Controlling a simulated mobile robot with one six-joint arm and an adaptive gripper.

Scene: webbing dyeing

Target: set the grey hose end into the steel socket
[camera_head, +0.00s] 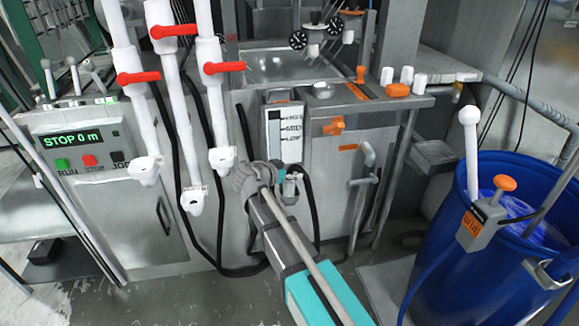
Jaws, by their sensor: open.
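My gripper (268,178) is in the middle, at the far end of my arm, in front of the grey machine cabinet. It is open, and I see nothing held in it. Its fingers are small and partly hidden by my own wrist. A grey hose or pipe (528,98) runs along the right side and bends down into the blue drum, so its lower end is hidden. No loose grey hose end shows clearly.
The blue drum (440,235) of blue liquid stands at the right. White pipes (180,110) with red valve levers hang left of my gripper. A control panel (85,145) reads "STOP 0 m". A bent steel pipe (358,190) stands to the right. Black cables hang on the cabinet.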

